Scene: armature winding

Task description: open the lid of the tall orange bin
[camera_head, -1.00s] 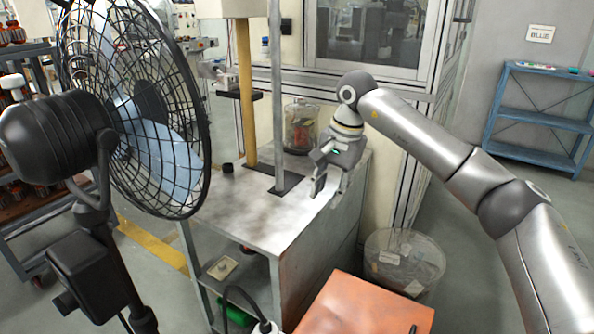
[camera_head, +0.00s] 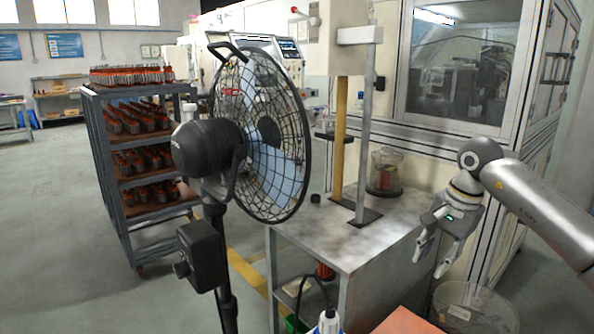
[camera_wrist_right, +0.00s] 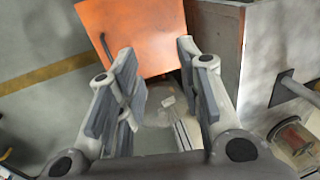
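The top of the tall orange bin (camera_head: 406,321) shows only in part at the bottom edge of the head view. In the right wrist view its flat orange surface (camera_wrist_right: 150,30) lies beyond my fingertips, with a dark handle (camera_wrist_right: 107,48) near its left edge. It looks flat and shut; the bin's body is hidden. My right gripper (camera_head: 431,258) hangs beside the right edge of the metal table, up and to the right of the bin. In the right wrist view the gripper (camera_wrist_right: 158,75) has its fingers wide apart with nothing between them. My left gripper is not in view.
The metal table (camera_head: 385,237) stands next to the bin, with posts and a glass jar (camera_head: 385,172) on it. A clear round bin (camera_head: 474,308) stands on the floor at right. A black fan (camera_head: 255,130) stands left. Open floor lies farther left.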

